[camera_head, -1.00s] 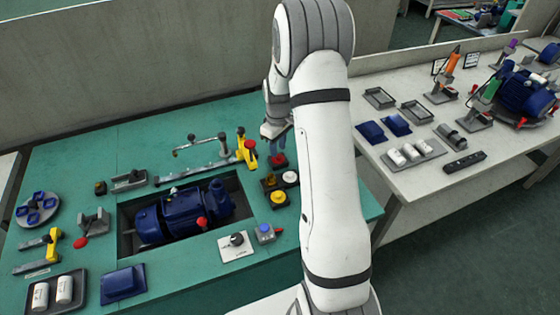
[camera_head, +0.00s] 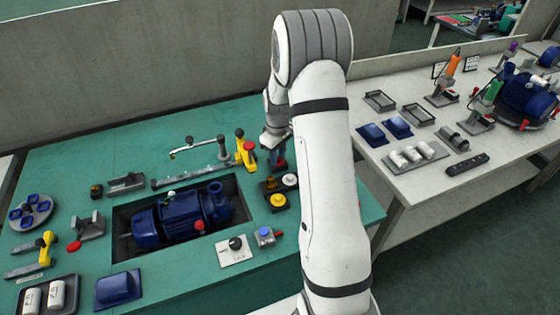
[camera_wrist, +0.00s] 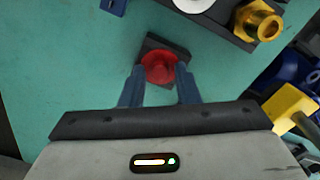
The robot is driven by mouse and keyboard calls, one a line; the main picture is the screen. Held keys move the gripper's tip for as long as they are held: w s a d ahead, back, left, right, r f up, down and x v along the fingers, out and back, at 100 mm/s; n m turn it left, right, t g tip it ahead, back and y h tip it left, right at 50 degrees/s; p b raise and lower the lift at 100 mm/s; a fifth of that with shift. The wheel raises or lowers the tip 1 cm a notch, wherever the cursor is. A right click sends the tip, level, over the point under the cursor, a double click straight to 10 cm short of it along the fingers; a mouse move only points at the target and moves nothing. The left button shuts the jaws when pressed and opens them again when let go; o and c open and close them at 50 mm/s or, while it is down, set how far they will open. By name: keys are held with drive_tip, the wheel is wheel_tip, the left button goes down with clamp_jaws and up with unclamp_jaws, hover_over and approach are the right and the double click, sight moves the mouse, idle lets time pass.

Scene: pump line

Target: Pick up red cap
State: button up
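The red cap (camera_wrist: 159,67) sits on a small dark square base (camera_wrist: 152,45) on the green bench. In the head view the cap (camera_head: 278,163) is small and partly covered by my gripper (camera_head: 277,150). In the wrist view my gripper (camera_wrist: 160,80) has its two blue fingers on either side of the cap, tips close to its left and right edges. The fingers stand apart and look open; whether they touch the cap is hard to see.
A dark holder with a white cap (camera_head: 290,180) and a yellow cap (camera_head: 279,201) lies close by. A yellow clamp (camera_head: 245,150) with a red knob stands just left of my gripper. The blue pump (camera_head: 180,218) lies in the bench recess.

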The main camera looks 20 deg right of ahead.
clamp_jaws()
drive_tip(key=shift+r+p, duration=0.3)
drive_tip(key=shift+r, duration=0.3)
idle(0.3)
drive_tip(key=shift+r+p, duration=1.3)
drive_tip(key=shift+r, duration=0.95)
